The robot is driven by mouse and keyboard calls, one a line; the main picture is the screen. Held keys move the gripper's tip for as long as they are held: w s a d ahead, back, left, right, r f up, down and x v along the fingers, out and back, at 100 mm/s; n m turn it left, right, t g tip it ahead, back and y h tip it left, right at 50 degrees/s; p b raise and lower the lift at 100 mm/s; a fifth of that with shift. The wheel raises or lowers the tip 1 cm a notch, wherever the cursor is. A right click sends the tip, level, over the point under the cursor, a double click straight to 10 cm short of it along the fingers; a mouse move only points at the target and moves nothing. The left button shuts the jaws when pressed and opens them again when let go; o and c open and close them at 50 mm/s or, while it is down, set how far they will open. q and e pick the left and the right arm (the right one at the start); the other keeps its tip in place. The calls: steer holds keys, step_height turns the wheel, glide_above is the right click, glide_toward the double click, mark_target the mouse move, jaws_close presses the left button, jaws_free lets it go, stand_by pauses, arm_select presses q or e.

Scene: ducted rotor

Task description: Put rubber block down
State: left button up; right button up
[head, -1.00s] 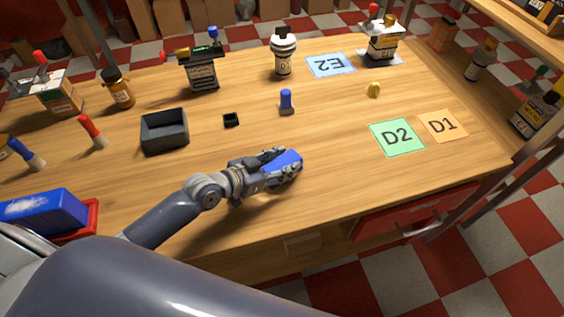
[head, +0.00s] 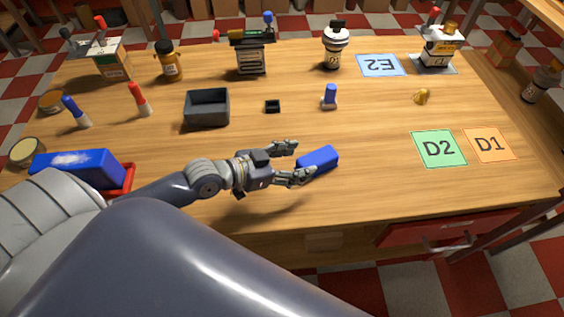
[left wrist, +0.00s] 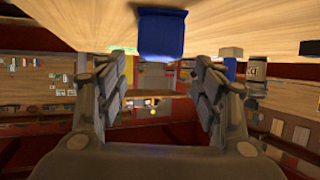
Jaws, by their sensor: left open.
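A blue rubber block (head: 320,160) lies on the wooden table, near the front middle. My left gripper (head: 298,162) is just left of it with its two fingers spread and nothing held between them. In the left wrist view the block (left wrist: 161,34) shows at the top, beyond the open fingers (left wrist: 158,72). In the head view the nearer fingertip is close to the block's left end; I cannot tell whether they touch. My right gripper is not in view.
A larger blue block (head: 78,166) sits in a red tray (head: 128,180) at the left. A dark open box (head: 207,108), a small black square holder (head: 272,106) and a blue peg (head: 329,97) stand behind the gripper. The green D2 card (head: 439,149) lies to the right, with bare table between.

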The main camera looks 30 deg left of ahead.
arm_select(q)
steer(key=v, duration=0.3)
steer(key=shift+s+a+r, duration=0.1)
steer(key=shift+s+a, duration=0.05)
steer(key=shift+s, duration=0.1)
steer(key=shift+s+a+r, duration=0.2)
steer(key=shift+s+r, duration=0.05)
steer(key=shift+s, duration=0.1)
